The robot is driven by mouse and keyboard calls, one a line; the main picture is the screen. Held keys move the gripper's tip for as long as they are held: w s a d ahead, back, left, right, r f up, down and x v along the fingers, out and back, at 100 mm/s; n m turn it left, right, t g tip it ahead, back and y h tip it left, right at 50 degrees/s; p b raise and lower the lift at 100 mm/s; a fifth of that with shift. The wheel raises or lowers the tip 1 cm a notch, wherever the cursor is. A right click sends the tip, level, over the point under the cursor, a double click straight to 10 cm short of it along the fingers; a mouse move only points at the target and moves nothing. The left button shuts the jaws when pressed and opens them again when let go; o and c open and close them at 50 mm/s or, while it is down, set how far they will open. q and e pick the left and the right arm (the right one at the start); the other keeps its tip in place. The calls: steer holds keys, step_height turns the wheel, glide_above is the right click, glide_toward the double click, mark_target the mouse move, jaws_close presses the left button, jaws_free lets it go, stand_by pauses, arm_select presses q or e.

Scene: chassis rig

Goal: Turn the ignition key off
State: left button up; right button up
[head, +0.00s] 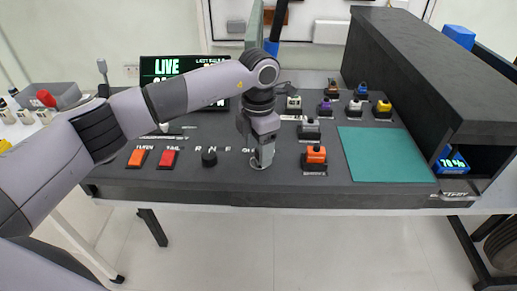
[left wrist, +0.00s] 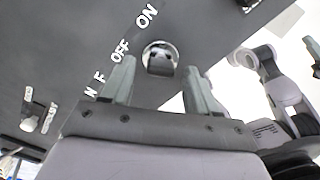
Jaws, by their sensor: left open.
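The ignition key sits in a round metal lock (left wrist: 160,52) on the dark panel, beside the white OFF and ON labels (left wrist: 133,32) in the left wrist view. In the head view the lock's rim (head: 254,164) shows at my left gripper (head: 263,158), which points down at it from above. In the left wrist view my left gripper (left wrist: 159,68) is open, with one finger on each side of the key. I cannot tell whether a finger touches it. The key's exact angle is unclear.
A black knob (head: 209,158) and orange and red buttons (head: 168,158) stand left of the lock. An orange switch (head: 316,155) stands to the right, before a green mat (head: 385,155). A dark raised housing (head: 430,70) closes off the right side.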

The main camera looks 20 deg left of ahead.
arm_select(q)
steer(key=shift+r, duration=3.15)
